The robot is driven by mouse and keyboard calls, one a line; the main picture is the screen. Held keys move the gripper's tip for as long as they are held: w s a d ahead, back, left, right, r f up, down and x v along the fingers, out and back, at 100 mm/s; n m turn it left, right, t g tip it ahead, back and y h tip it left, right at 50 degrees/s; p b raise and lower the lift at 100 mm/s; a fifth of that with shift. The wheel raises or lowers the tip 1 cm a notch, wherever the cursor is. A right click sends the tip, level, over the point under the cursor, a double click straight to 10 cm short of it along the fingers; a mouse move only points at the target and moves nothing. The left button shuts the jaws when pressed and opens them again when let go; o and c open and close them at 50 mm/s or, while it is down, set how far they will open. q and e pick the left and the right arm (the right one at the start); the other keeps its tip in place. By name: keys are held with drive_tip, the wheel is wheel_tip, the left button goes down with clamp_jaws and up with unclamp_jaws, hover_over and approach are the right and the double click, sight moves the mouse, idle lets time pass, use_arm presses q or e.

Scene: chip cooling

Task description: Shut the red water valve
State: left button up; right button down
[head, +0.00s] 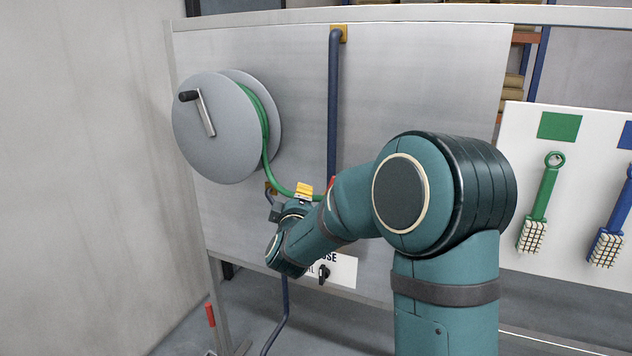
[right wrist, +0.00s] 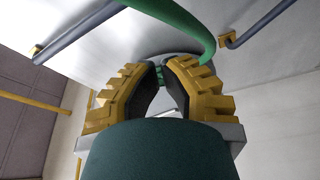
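A small red part (head: 331,183), possibly the red valve's handle, shows at the foot of the dark blue vertical pipe (head: 335,100) in the head view. My arm hides most of what is around it. My right gripper (head: 304,188) is in front of the panel, just left of the red part, beside the green hose (head: 278,182). In the right wrist view the yellow fingers of my right gripper (right wrist: 162,72) stand apart with a gap between their dark pads. No red thing shows there. The green hose (right wrist: 190,28) passes near the fingertips. My left gripper is not in view.
A grey hose reel (head: 215,130) with a crank sticks out from the panel (head: 420,70) at the left. A partly hidden sign (head: 342,270) is below my arm. A white board (head: 580,190) with green and blue brushes is at the right. A red handle (head: 210,315) stands at the lower left.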

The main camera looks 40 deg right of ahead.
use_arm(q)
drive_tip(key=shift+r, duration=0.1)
use_arm(e)
drive_tip(key=w+d, duration=0.3)
drive_tip(key=d, duration=0.5)
drive_tip(key=shift+w+d, duration=0.25)
drive_tip(key=shift+d, duration=0.1)
drive_tip(key=shift+f, duration=0.1)
